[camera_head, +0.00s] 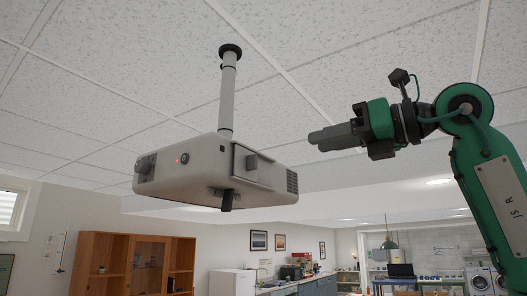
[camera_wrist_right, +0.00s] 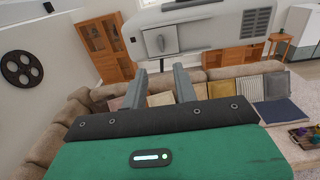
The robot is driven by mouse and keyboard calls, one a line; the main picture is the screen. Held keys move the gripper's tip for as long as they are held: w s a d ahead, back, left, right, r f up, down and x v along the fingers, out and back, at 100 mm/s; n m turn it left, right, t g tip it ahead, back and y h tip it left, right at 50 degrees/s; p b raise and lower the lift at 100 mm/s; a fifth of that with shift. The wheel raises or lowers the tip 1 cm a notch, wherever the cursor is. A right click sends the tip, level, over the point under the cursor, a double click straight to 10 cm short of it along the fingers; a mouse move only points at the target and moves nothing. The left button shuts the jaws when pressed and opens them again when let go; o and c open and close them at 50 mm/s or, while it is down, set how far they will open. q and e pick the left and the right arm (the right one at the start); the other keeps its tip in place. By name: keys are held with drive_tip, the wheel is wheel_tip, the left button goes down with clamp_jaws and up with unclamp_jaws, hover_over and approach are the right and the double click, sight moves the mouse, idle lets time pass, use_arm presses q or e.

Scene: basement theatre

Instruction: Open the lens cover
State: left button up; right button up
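The grey projector (camera_head: 205,172) hangs from a ceiling pole. My left gripper is not in view.
A dark stub (camera_head: 227,201) sticks down under the projector. The white pole (camera_head: 227,95) rises above it. Open air lies between my right gripper and the projector. A sofa with cushions (camera_wrist_right: 270,115) and a wooden cabinet (camera_wrist_right: 102,47) stand well below and behind.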

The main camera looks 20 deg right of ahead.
sight(257, 156)
drive_tip(key=shift+p+x, duration=3)
drive_tip(key=shift+x, duration=3.85)
drive_tip(key=shift+w+d, duration=0.1)
drive_tip(key=shift+d, duration=0.05)
drive_tip(key=shift+c, duration=0.4)
clamp_jaws()
